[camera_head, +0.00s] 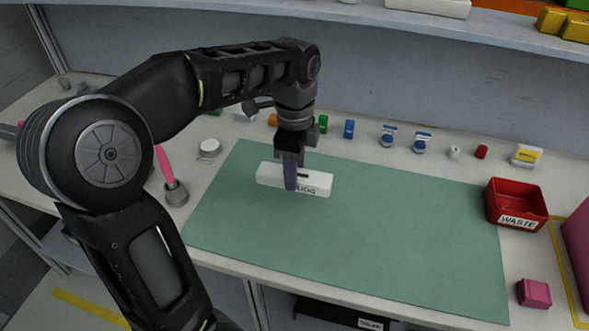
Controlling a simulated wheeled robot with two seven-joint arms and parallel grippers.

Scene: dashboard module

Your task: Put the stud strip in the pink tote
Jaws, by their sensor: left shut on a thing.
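My left gripper (291,185) points down over the green mat and is shut. Its fingers are in front of a white block (268,175) with dark lettering, partly hidden by them. A small dark piece (304,176) shows at the fingers, seemingly the stud strip; its full shape is hidden. I cannot tell whether it touches the white block. The pink tote (577,238) is at the far right, cut off by the picture edge. My right gripper is not in view.
A red bin marked WASTE (516,204) and a small pink box (534,293) stand between the green mat (400,240) and the tote. Several small items line the back of the table, with a shelf above. The mat's right part is clear.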

